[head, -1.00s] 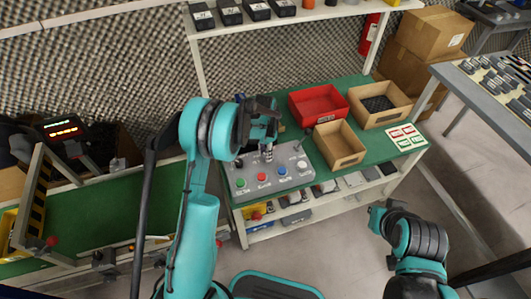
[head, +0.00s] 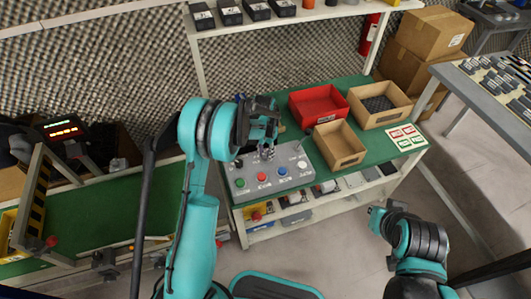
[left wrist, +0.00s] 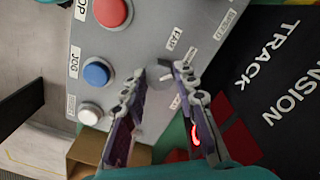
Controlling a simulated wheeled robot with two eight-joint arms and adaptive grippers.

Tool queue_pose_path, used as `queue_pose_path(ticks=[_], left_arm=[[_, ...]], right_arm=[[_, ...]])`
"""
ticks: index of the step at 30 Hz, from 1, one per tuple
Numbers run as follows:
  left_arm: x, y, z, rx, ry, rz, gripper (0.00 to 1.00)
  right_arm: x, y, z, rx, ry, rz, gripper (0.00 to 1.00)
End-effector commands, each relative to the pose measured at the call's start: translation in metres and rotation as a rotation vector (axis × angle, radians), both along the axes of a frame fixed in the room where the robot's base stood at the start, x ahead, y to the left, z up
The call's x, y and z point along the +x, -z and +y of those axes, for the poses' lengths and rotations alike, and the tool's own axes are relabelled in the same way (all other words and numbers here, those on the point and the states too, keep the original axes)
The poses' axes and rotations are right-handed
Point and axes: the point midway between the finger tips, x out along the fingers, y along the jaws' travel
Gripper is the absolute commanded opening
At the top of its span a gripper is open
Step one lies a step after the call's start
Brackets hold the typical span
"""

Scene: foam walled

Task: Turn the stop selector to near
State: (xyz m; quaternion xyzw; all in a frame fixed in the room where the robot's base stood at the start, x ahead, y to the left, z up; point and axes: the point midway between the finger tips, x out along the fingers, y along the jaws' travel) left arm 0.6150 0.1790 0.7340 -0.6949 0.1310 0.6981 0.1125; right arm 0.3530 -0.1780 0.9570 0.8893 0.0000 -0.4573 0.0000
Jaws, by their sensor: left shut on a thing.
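The grey control panel (head: 240,192) lies on the green bench. My left gripper (head: 266,154) points down at its upper middle part. In the left wrist view the stop selector (left wrist: 162,74) is a grey knob with a white pointer mark. The fingertips of my left gripper (left wrist: 158,72) are on both sides of it, shut on it. A label reading "FAR" (left wrist: 175,38) is beside the knob; other small labels there are partly hidden or too small to read. In the head view the gripper hides the selector. My right gripper (head: 377,217) is low at the right, its fingers unclear.
Red (head: 262,176), blue (head: 283,171) and green buttons (head: 240,182) sit along the panel's front, with a white button (head: 302,164) at its right. A cardboard bin (head: 339,155) and a red bin (head: 300,104) stand close to the right and behind.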

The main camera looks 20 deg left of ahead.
Motion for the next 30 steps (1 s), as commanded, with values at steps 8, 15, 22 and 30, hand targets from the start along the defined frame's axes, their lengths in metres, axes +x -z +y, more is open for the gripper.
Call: queue_pose_path(ticks=[8,15,22,30], left_arm=[[0.000,0.000,0.000,0.000,0.001,0.000,0.49],[0.000,0.000,0.000,0.000,0.001,0.000,0.49],[0.000,-0.023,0.001,0.000,0.001,0.000,0.49],[0.001,-0.082,0.002,0.000,0.001,0.000,0.49]], right_arm=[[0.000,0.000,0.000,0.000,0.000,0.000,0.00],[0.000,0.000,0.000,0.000,0.000,0.000,0.00],[0.000,0.000,0.000,0.000,0.000,0.000,0.00],[0.000,0.000,0.000,0.000,0.000,0.000,0.00]])
